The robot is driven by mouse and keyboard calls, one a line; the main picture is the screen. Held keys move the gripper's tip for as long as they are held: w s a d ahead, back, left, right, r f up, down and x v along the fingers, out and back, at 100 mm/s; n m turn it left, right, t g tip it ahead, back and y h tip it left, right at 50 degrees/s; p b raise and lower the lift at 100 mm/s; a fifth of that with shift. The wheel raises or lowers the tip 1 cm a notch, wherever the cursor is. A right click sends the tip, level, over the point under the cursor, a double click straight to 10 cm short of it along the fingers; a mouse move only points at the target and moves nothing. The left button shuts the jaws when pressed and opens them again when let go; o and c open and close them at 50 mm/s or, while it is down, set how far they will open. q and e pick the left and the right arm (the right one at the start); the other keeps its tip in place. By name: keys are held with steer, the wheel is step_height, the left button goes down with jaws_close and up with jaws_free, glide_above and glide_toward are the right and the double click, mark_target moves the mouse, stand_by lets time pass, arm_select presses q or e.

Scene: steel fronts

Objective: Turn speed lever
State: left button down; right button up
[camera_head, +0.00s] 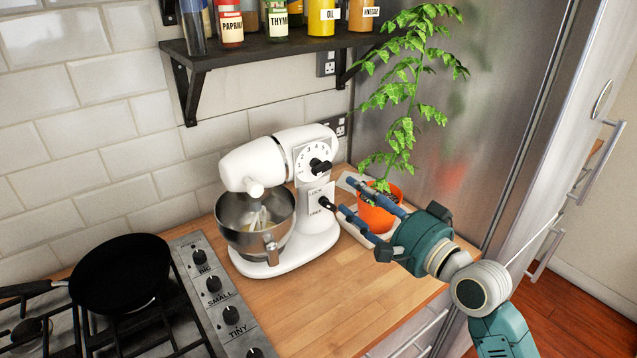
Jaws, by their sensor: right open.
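A white stand mixer (312,241) stands on the wooden counter with a steel bowl (250,241) under its head. Its side has a numbered dial with a black speed lever (320,165). Below it is a black lock lever (326,204) between the words LOCK and FREE. My right gripper (342,197) is open, its two blue-tipped fingers pointing left toward the mixer. The fingers are near the lock lever and below the speed lever; I cannot tell how far apart they are in depth. No left gripper shows.
An orange pot (378,207) with a tall green plant (408,110) stands behind my right gripper, beside the steel fridge (480,130). A black pan (120,272) sits on the hob at left. A shelf (260,47) with jars hangs above. The front counter (320,315) is clear.

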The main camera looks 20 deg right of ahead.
mark_target(319, 166)
steer(key=w+a+m+p, duration=0.1)
steer(key=w+a+p, duration=0.2)
steer(key=w, duration=0.7)
steer(key=shift+a, duration=0.15)
steer(key=shift+c, duration=0.2)
